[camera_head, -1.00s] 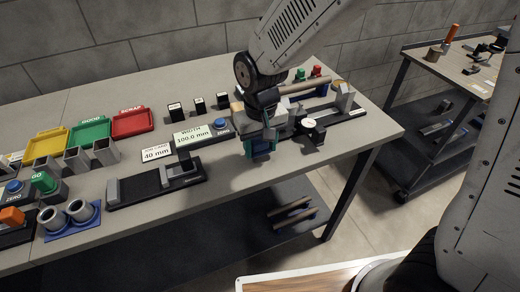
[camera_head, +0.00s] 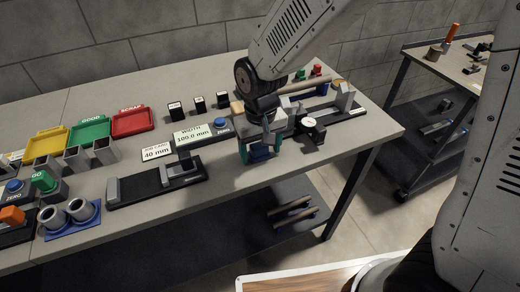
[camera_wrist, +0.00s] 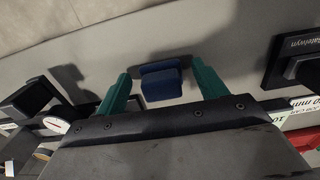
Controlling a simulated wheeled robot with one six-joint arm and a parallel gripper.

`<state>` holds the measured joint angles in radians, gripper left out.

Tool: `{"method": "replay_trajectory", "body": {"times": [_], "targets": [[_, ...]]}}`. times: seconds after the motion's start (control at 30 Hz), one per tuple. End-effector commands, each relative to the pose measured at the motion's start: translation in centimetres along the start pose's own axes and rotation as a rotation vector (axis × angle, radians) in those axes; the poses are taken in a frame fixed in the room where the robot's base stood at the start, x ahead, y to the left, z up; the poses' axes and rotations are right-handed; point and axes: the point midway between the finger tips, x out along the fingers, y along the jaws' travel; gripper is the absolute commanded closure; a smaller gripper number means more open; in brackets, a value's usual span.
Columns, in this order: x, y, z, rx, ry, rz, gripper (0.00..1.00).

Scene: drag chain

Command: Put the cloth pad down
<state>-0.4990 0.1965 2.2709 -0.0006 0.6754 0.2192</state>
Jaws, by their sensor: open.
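The blue cloth pad (camera_wrist: 161,82) sits between the two green fingers of my gripper (camera_wrist: 163,92) in the wrist view, with a clear gap on both sides. It appears to rest on the grey table top, near the front edge. In the head view the pad (camera_head: 258,153) shows as a small blue patch between the fingertips of my gripper (camera_head: 262,150). The gripper is open, low over the table, and points down around the pad. The gripper partly hides the pad in the head view.
A dial gauge (camera_head: 309,124) stands close on the right. A black fixture (camera_head: 160,183) and the "100.0 mm" display (camera_head: 195,134) are to the left. Coloured trays (camera_head: 90,132) lie farther left. Bare table (camera_head: 225,178) lies between the black fixture and my gripper.

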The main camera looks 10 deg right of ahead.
Motion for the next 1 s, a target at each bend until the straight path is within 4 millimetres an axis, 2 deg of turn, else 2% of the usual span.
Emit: {"method": "replay_trajectory", "body": {"times": [0.3, 0.5, 0.67, 0.87, 1.0], "targets": [[-6.5, 0.0, -0.1, 0.0, 0.006, -0.001, 0.29], [-10.0, 0.0, 0.0, 0.0, 0.004, -0.001, 0.29], [-11.4, 0.0, 0.0, 0.0, 0.002, 0.0, 0.29], [-11.7, 0.0, 0.0, 0.001, 0.001, 0.0, 0.29], [-12.7, 1.4, 1.0, 0.017, 0.011, -0.002, 0.29]]}}
